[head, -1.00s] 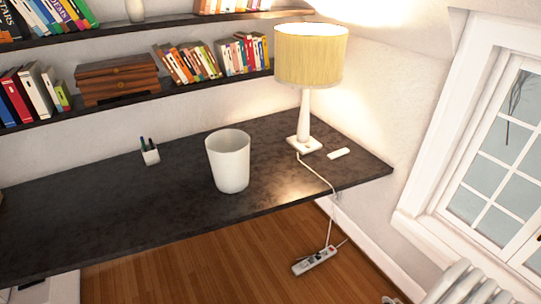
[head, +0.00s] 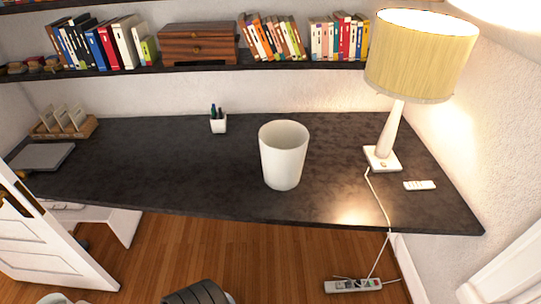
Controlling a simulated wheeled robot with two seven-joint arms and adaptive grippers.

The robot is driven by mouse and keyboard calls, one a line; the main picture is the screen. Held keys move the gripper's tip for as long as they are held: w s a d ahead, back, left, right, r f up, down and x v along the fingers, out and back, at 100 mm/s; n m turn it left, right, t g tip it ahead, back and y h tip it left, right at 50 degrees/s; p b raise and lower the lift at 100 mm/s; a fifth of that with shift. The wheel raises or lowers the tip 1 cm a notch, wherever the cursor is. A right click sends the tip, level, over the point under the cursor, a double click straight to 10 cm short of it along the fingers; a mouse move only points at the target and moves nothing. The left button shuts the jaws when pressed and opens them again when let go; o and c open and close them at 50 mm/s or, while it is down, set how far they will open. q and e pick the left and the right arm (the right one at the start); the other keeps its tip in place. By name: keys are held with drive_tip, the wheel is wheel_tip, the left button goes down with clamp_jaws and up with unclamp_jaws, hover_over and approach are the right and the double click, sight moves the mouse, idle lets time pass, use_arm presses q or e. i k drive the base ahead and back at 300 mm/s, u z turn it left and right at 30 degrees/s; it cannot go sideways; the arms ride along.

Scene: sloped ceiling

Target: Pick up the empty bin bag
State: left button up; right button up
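A white open-topped bin (head: 283,158) stands upright on the dark desk (head: 180,165), right of the middle and close to the front edge. No separate bin bag can be made out in the head view. The bin's inside looks pale, and I cannot tell whether a bag lines it. Neither of my grippers can be made out in the head view.
A lamp (head: 390,135) with a yellow shade and a small white remote (head: 420,185) are right of the bin. A pen cup (head: 218,122) stands behind left. A power strip (head: 352,286) lies on the floor. A white door (head: 45,245) is at left.

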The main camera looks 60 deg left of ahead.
sight(283, 144)
drive_tip(key=u, duration=0.8)
drive_tip(key=i, duration=0.75)
drive_tip(key=u, duration=0.9)
